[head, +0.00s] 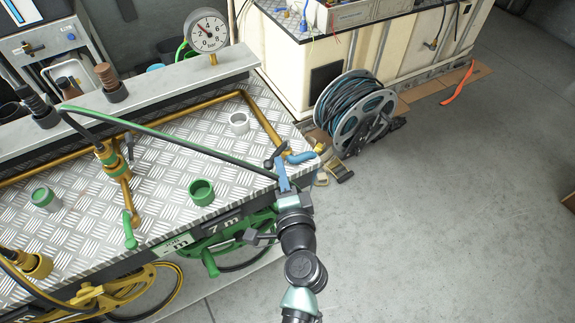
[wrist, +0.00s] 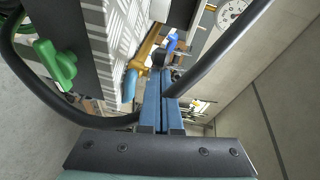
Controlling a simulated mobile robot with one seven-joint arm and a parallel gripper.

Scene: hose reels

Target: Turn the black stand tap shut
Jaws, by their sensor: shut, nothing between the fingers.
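A black lever handle (head: 275,156), which looks like the black stand tap's, sits on a brass pipe at the right end of the metal bench top. A blue spout (head: 301,157) is beside it; a blue piece likely the same spout shows in the wrist view (wrist: 130,85). My gripper (head: 282,165) has blue fingers, shut and empty, just in front of the lever at the bench's right corner. In the wrist view its fingers (wrist: 163,75) point toward the brass pipe (wrist: 148,47). The fingers partly hide the tap's lower part, and I cannot tell whether they touch it.
A hose (head: 190,145), green then black, crosses the bench to near my fingers. A pressure gauge (head: 207,31) is behind.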

